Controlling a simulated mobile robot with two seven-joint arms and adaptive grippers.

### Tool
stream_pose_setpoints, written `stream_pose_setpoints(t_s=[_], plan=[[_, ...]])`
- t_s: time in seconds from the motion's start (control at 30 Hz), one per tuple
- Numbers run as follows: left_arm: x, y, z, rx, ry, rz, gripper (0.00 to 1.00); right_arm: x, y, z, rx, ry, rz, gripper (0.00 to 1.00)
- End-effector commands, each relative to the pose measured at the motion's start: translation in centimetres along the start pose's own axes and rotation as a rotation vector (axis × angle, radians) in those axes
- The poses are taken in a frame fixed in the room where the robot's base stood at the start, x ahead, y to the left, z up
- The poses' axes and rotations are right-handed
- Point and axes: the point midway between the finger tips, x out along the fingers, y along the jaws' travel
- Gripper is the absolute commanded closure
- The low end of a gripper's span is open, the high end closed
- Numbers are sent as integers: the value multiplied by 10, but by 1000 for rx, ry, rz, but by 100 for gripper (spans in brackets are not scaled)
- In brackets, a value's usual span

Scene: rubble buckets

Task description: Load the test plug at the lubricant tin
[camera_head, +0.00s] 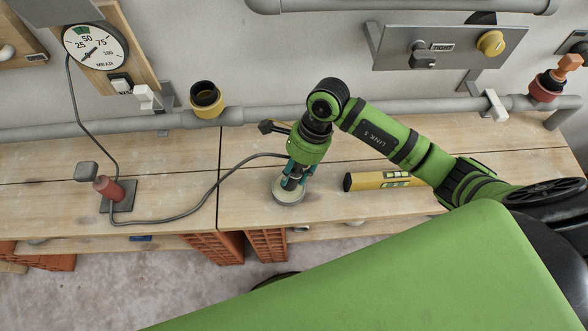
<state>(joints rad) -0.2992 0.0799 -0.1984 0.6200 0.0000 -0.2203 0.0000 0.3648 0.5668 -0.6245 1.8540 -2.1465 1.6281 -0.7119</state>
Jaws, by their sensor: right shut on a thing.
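The lubricant tin (289,199) is a shallow, round, pale tin on the wooden bench, in the middle of the head view. My right gripper (293,177) points down right over it, with its teal fingers shut on the dark test plug (291,184). The fingers hide most of the plug. Its lower end is at the tin, but I cannot tell whether it touches the contents. A grey hose (222,184) runs across the bench from the left and ends behind the gripper. My left gripper is not in view.
A yellow spirit level (383,180) lies right of the tin. A wall pipe (60,131) with a yellow-collared open branch (207,101) runs behind. The bench between pump and tin is clear except for hose.

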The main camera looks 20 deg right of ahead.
Motion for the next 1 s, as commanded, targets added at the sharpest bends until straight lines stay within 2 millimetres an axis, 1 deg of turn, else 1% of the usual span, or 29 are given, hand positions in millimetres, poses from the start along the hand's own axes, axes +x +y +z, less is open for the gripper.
stream_pose_setpoints(t_s=[0.57, 1.0], plan=[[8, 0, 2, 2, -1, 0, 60, 7, -1, -2, 0, 0, 0, 96], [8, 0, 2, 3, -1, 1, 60, 7, -1, -2, 0, 0, 0, 96]])
